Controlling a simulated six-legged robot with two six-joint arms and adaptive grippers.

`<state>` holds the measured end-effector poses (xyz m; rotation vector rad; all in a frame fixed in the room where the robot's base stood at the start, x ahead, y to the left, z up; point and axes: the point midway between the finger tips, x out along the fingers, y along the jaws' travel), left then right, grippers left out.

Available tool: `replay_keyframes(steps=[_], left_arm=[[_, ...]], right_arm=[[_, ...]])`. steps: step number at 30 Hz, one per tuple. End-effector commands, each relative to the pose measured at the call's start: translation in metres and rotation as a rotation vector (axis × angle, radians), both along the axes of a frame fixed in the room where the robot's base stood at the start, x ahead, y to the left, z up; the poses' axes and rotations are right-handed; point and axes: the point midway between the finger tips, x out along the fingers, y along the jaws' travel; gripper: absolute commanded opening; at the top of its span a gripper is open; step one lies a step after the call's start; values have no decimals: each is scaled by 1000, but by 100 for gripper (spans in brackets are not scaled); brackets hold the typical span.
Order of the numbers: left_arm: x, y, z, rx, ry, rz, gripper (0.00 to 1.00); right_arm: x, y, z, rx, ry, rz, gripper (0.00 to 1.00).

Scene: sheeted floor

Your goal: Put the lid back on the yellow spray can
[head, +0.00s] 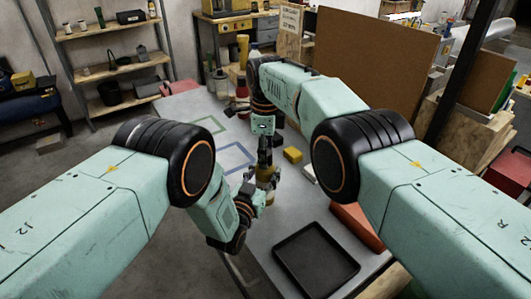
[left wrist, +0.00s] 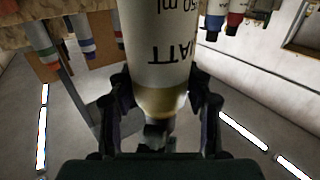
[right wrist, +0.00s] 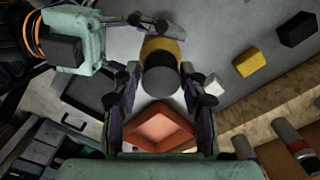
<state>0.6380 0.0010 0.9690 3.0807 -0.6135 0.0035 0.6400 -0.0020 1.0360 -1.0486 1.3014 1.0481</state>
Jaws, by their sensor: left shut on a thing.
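The spray can (left wrist: 160,60) is white with dark lettering and a yellow shoulder. It stands upright in my left gripper (head: 262,190), whose fingers close on both sides of it in the left wrist view. The dark grey lid (right wrist: 162,82) is over the can's top, between the fingers of my right gripper (right wrist: 161,78). In the right wrist view the yellow of the can (right wrist: 160,48) shows behind it. My right gripper comes down from above in the head view. Whether its fingers touch the lid, and whether the lid is seated, I cannot tell.
A black tray (head: 316,262) and a red-orange bin (head: 357,228) lie at the table's near right. A yellow block (head: 292,155) lies right of the can. Bottles (head: 221,82) stand at the far end. Green and blue outlines mark clear tabletop at left.

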Motion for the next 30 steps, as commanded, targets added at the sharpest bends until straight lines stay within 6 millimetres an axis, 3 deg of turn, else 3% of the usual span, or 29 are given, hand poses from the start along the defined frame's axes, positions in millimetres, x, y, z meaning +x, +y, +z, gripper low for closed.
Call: replay_keyframes(steps=[5,17,24,30], left_arm=[[-3,0,-5,4,14,-2,0],[-3,0,-5,4,14,-2,0],[-3,0,-5,4,14,-2,0],[-3,0,-5,4,13,-2,0]], right_arm=[[0,0,0,0,0,0,61],[0,0,4,0,-1,1,61],[0,0,26,-1,-2,0,61],[0,0,68,1,-4,1,61]])
